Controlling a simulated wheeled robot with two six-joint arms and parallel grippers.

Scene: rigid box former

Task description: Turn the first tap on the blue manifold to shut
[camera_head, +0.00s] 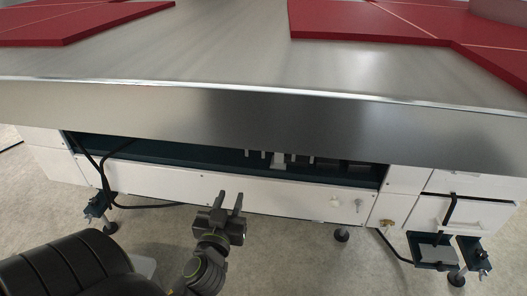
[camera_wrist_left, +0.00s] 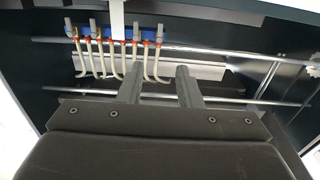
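The blue manifold (camera_wrist_left: 108,32) runs along the upper left of the left wrist view, inside the machine's recess. Several upright grey taps (camera_wrist_left: 160,33) stand along it, with orange-red fittings and cream hoses (camera_wrist_left: 82,60) curving below. In the head view only small pale uprights (camera_head: 264,155) show in the dark opening; the blue body is hidden there. My left gripper (camera_head: 229,200) is in front of the white lower panel, below the opening. In the left wrist view its two fingers (camera_wrist_left: 161,82) are apart with nothing between them, short of the manifold. My right gripper is out of view.
A steel table edge (camera_head: 250,120) overhangs the opening. The white panel (camera_head: 160,183) bounds it below. Metal rods (camera_wrist_left: 215,50) cross the recess around the hoses. A black cable (camera_head: 106,185) hangs at the left. The floor in front is mostly clear.

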